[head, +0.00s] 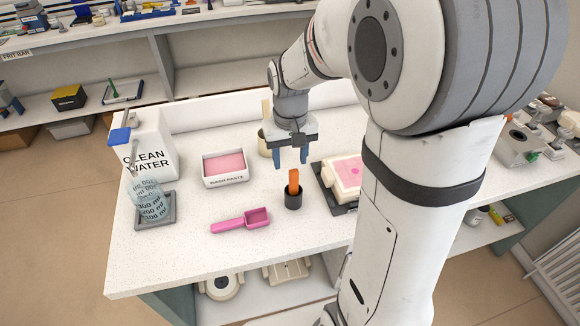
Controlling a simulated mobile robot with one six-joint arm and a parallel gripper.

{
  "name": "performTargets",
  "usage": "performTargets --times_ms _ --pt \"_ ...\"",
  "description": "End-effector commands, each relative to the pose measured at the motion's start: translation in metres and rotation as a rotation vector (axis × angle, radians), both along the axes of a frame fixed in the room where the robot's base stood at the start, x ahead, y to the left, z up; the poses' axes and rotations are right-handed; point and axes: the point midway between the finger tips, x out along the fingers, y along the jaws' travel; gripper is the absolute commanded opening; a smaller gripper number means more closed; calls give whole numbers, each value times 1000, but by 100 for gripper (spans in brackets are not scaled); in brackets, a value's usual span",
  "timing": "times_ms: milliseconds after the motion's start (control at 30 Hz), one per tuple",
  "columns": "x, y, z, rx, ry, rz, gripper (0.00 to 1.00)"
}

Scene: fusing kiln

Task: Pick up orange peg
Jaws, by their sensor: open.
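The orange peg (293,181) stands upright in a small black cup (293,201) on the white speckled table. Its lower part is hidden inside the cup. My gripper (291,160) is open and empty, with its blue fingers pointing down. In the head view it appears just above the peg's top, and I see no contact. How far apart they are in depth I cannot tell.
A white tray of pink paste (225,181) and a pink scoop (238,222) lie left of the cup. A dark tray (324,181) with a pink-topped block is close on the right. Clean water container (148,146) and beaker stand far left. The front table is clear.

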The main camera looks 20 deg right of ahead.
Motion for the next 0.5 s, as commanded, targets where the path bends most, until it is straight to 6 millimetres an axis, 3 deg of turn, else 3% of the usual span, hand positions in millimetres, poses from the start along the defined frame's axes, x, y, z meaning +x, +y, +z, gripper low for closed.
performTargets --times_ms 500 --pt "-9 -7 -65 0 3 -2 47"
